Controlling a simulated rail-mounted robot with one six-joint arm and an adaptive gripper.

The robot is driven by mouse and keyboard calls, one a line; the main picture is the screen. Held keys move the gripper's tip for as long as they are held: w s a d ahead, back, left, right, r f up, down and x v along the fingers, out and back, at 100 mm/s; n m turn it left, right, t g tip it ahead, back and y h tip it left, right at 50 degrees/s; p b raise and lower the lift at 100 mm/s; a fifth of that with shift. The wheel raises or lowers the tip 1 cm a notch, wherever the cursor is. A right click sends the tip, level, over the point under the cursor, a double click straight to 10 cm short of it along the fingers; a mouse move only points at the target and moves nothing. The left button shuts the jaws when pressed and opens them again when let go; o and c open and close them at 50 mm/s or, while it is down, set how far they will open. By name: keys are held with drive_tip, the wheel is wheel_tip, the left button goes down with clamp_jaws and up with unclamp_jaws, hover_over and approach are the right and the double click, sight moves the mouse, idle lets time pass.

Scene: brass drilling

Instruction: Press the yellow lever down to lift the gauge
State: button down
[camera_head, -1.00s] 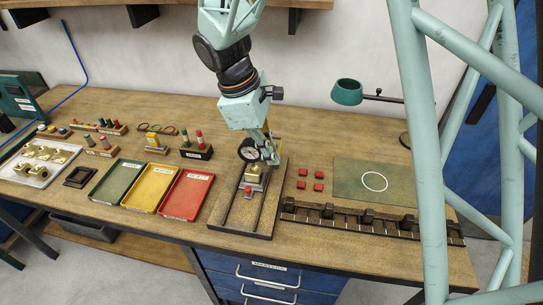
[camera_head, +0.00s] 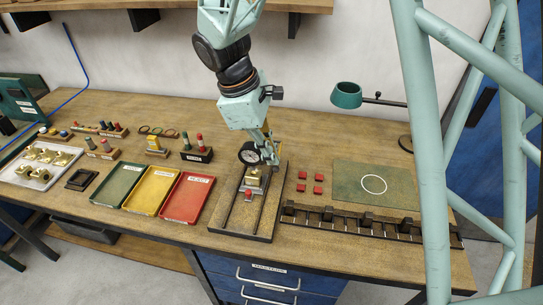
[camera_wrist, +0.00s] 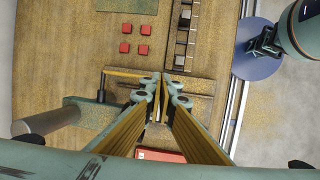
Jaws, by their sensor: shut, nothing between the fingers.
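The round gauge (camera_head: 249,153) with a dark rim and pale face stands on the fixture board (camera_head: 236,225) at the middle of the bench. A brass block (camera_head: 253,177) sits just below it, with a small red piece (camera_head: 248,194) in front. My gripper (camera_head: 272,163) is shut and empty, right beside the gauge on its right. In the wrist view my shut fingers (camera_wrist: 163,82) point over the board.
Green (camera_head: 118,184), yellow (camera_head: 151,190) and red (camera_head: 187,198) trays lie left of the board. Several red squares (camera_head: 302,187) and a green mat (camera_head: 372,206) with a white circle lie right. A dark slotted rail (camera_head: 360,222) runs along the front.

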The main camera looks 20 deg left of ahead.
drive_tip(key=s+p+v, duration=0.2)
drive_tip(key=p+v, duration=0.1)
drive_tip(key=v, duration=1.1)
drive_tip(key=shift+s+d+f, duration=0.2)
drive_tip(key=shift+s+d, duration=0.1)
drive_tip(key=shift+s, duration=0.1)
